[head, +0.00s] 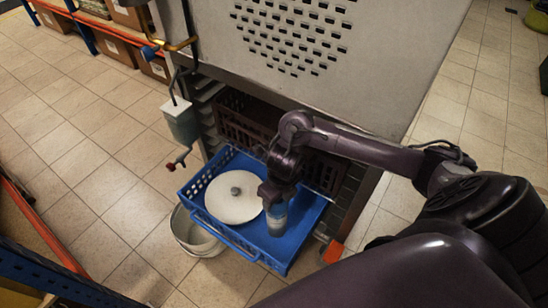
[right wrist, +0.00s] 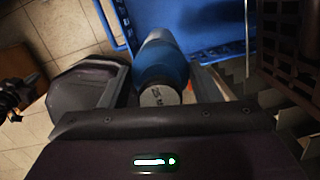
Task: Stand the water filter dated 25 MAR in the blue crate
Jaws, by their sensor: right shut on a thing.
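The blue crate (head: 284,248) sits at the front of the metal rack, low in the head view. It also shows in the right wrist view (right wrist: 205,28). My right gripper (head: 275,194) is at the crate's right part, shut on a water filter (head: 277,219) with a blue and grey body. In the right wrist view the filter (right wrist: 162,65) is between the fingers, its round grey end towards the camera. Dark marks on that end are too small to read. The filter looks upright in the crate; I cannot tell whether its base touches the floor. My left gripper is not in view.
A white round lid-like disc with a grey knob (head: 232,197) takes up the crate's left and middle. A dark brown crate (head: 238,117) is behind. A white bucket (head: 192,233) stands below left. A dispenser with a red tap (head: 181,122) hangs left of the rack.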

